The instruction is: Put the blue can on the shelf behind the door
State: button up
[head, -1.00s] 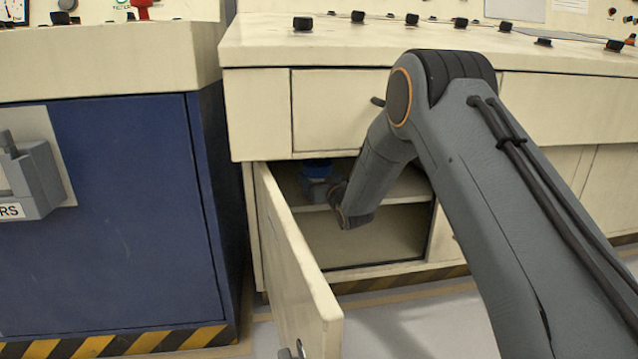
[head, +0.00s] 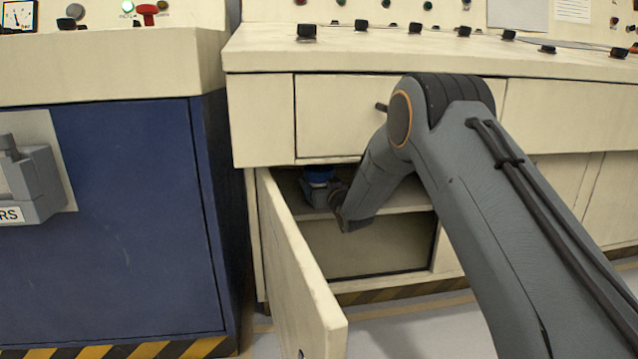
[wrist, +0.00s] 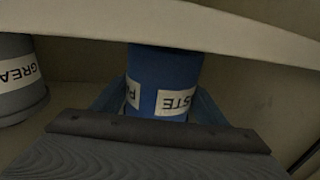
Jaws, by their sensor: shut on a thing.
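The blue can (wrist: 165,75) has a pale label with dark letters and sits between the fingers of my gripper (wrist: 160,103) in the wrist view. My gripper is shut on it. In the head view only a bit of the blue can (head: 319,174) shows, inside the cabinet under the drawer's lower edge. The shelf (head: 400,200) runs across the opening behind the open cream door (head: 297,270). The can is at shelf level; whether its bottom touches the shelf cannot be told. My gripper's tips are mostly hidden in the head view.
A grey can labelled "GREA..." (wrist: 18,80) stands left of the blue can in the wrist view. The cabinet's upper edge (wrist: 200,25) passes close over the blue can. The closed drawer (head: 340,115) is above the opening. A blue cabinet (head: 110,220) stands at left.

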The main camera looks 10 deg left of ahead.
jog(key=shift+f, duration=0.55)
jog(key=o, duration=1.2)
jog(key=shift+o, duration=0.2)
